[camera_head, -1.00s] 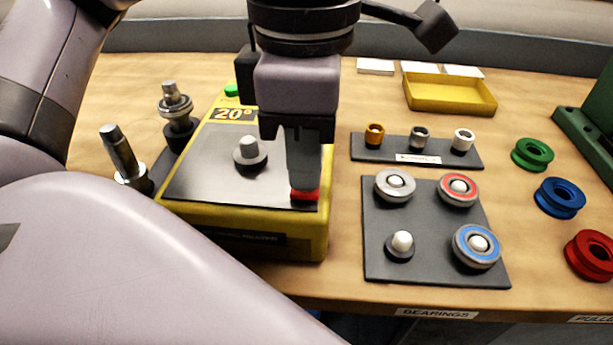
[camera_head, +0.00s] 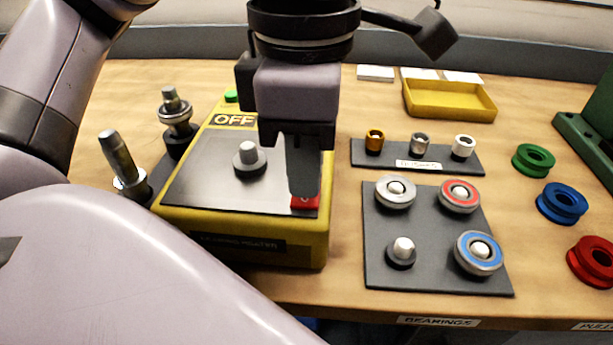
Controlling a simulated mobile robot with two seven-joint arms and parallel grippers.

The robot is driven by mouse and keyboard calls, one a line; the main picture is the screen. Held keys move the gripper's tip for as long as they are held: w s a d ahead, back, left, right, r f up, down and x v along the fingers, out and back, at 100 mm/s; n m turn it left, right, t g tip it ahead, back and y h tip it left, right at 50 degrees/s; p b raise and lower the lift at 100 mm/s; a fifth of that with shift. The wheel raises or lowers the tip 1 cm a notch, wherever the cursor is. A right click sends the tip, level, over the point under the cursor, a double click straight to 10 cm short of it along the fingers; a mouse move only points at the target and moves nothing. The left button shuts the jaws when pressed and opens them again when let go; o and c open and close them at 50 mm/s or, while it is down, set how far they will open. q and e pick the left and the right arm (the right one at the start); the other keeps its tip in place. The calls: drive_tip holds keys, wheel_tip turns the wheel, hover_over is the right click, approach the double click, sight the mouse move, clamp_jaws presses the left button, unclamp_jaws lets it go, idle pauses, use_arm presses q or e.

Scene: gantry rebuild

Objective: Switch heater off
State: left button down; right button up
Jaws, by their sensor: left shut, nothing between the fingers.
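The heater (camera_head: 245,240) is a yellow box with a dark top plate and a post with a collar on it. Its display (camera_head: 234,120) reads OFF. A red button (camera_head: 306,203) sits at the front right corner of its top, and a green button (camera_head: 231,96) shows at the back. My left gripper (camera_head: 303,192) is shut and empty, pointing down with its fingertips at the red button. The fingers hide part of the button, and I cannot tell if they still touch it. My right gripper is not in view.
A grey board (camera_head: 376,265) with bearings lies right of the heater, with a bushing rack (camera_head: 470,160) behind it. A yellow tray (camera_head: 449,100) is at the back. Green, blue (camera_head: 561,201) and red pulleys lie at the right. Metal shafts (camera_head: 119,158) stand left.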

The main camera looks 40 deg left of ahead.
sight(304, 200)
use_arm(q)
wheel_tip(304, 200, up, 6)
drive_tip(key=p, duration=0.3)
drive_tip(key=shift+p, duration=0.4)
drive_tip(key=shift+r, duration=0.1)
drive_tip(key=shift+s, duration=0.15)
